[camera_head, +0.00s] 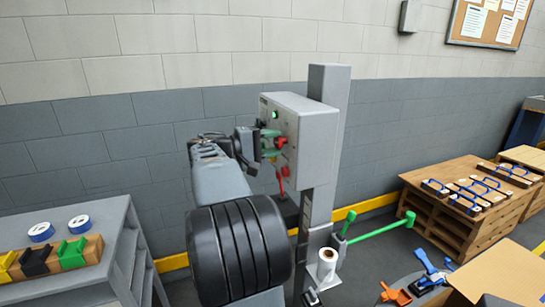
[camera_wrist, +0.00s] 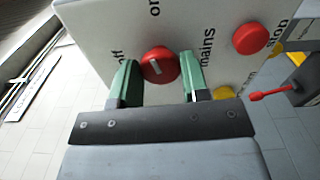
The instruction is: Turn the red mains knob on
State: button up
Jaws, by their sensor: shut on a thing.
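The red mains knob (camera_wrist: 159,64) is on the pale control panel (camera_wrist: 95,30), between the "off" and "on" labels, with "mains" printed at its right. A short pale line marks its face; which label it points at I cannot tell for sure. My gripper (camera_wrist: 160,75) has its green fingers on either side of the knob and is shut on it. In the head view my gripper (camera_head: 271,143) is up against the front of the grey control box (camera_head: 312,130), and the knob is mostly hidden by the fingers. A green lamp (camera_head: 275,114) shows on the box above the fingers.
A red lever (camera_wrist: 270,95) sticks out nearby. The grey post (camera_head: 325,180) carries the box. Left stands a grey bench (camera_head: 125,245); right, a wooden pallet stack (camera_head: 440,215).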

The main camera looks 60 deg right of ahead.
jog(key=shift+f+m+b, duration=0.2)
jog(key=shift+m+b, duration=1.1)
jog(key=shift+b, duration=0.15)
jog(key=shift+r+m, duration=0.1)
jog(key=shift+m, duration=0.2)
jog(key=o, duration=0.9)
jog(key=shift+a+r, duration=0.1)
jog(key=v, duration=1.3)
jog(key=shift+w+a+p, duration=0.2)
jog(key=shift+w+p, duration=0.05)
jog(key=shift+p, duration=0.05)
